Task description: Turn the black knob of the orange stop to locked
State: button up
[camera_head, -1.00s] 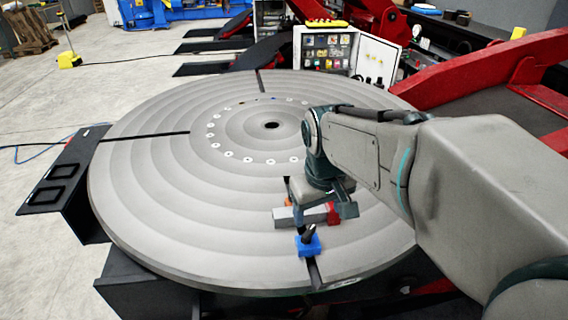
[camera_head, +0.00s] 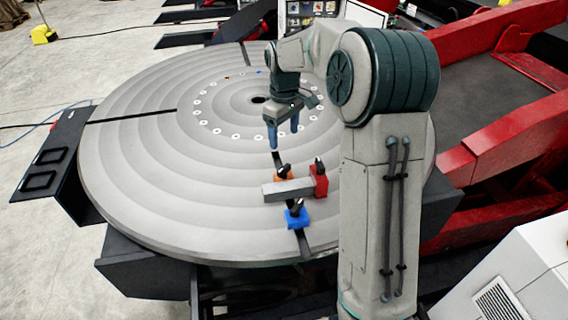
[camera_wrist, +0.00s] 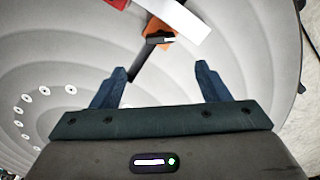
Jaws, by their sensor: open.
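The orange stop (camera_head: 280,178) sits on the slot of the round grey table, at the far side of a grey bar (camera_head: 288,189). Its black knob (camera_head: 282,171) stands on top. In the wrist view the orange stop (camera_wrist: 158,36) is at the top, partly hidden by the bar, and its black knob (camera_wrist: 161,40) points sideways with a pale end. My gripper (camera_head: 283,147) is open and empty, with its fingers pointing down above the table, beyond the orange stop. In the wrist view my gripper (camera_wrist: 163,80) has its fingers wide apart, and the knob lies ahead of them, untouched.
A red stop (camera_head: 320,181) with a black knob stands at the bar's right end. A blue stop (camera_head: 297,217) with a black knob is on the near side. The round table (camera_head: 170,190) is otherwise clear to the left. Red machine beams (camera_head: 520,140) rise at the right.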

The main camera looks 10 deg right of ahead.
aim_at(284, 167)
notch_tip(284, 167, down, 12)
jog(key=shift+f+p, duration=0.15)
jog(key=shift+p, duration=0.85)
jog(key=c, duration=1)
